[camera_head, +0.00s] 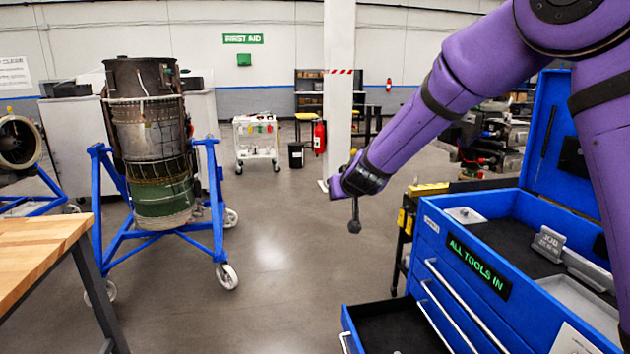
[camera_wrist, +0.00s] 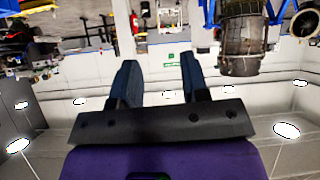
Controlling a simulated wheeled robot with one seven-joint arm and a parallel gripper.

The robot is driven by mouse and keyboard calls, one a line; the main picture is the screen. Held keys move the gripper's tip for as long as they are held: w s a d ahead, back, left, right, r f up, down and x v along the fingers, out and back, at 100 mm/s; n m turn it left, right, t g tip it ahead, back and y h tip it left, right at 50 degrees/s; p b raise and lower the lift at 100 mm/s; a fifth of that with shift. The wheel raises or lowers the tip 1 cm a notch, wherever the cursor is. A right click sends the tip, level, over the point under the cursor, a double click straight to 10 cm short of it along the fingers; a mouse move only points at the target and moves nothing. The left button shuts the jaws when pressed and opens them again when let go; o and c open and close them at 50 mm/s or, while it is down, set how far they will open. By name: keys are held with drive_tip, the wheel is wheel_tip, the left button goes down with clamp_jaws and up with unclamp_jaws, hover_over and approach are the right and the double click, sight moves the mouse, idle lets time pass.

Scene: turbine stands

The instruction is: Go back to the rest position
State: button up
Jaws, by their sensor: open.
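My purple arm reaches from the upper right of the head view towards the middle. In the wrist view my gripper (camera_wrist: 160,82) shows two dark fingers set well apart, with nothing between them. The wrist view looks upside down, with the ceiling lights low in the picture. In the head view the end of my arm hangs in free air, left of the blue tool chest (camera_head: 455,215). The fingers are hard to make out there.
A turbine (camera_head: 150,140) stands upright in a blue wheeled stand (camera_head: 218,190) at left. A wooden bench (camera_head: 35,250) is at lower left. The chest's lower drawer (camera_head: 395,330) is pulled out. A white cart (camera_head: 257,145) and pillar (camera_head: 338,70) stand behind. The middle floor is clear.

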drive_tip(key=s+d+r+g, duration=0.1)
drive_tip(key=s+d+r, duration=0.55)
drive_tip(key=s, duration=0.35)
drive_tip(key=s+d+r+g, duration=0.2)
drive_tip(key=s+d+r, duration=0.45)
drive_tip(key=s, duration=0.35)
drive_tip(key=s+d+f+m+g+h, duration=0.1)
drive_tip(key=s+d, duration=0.4)
drive_tip(key=s, duration=0.7)
drive_tip(key=s+d+m+g+h, duration=0.1)
drive_tip(key=s+d, duration=0.4)
drive_tip(key=s, duration=0.8)
drive_tip(key=shift+d+f+m+g+h, duration=0.2)
drive_tip(key=shift+f+m+g+h, duration=0.15)
drive_tip(key=shift+m, duration=0.45)
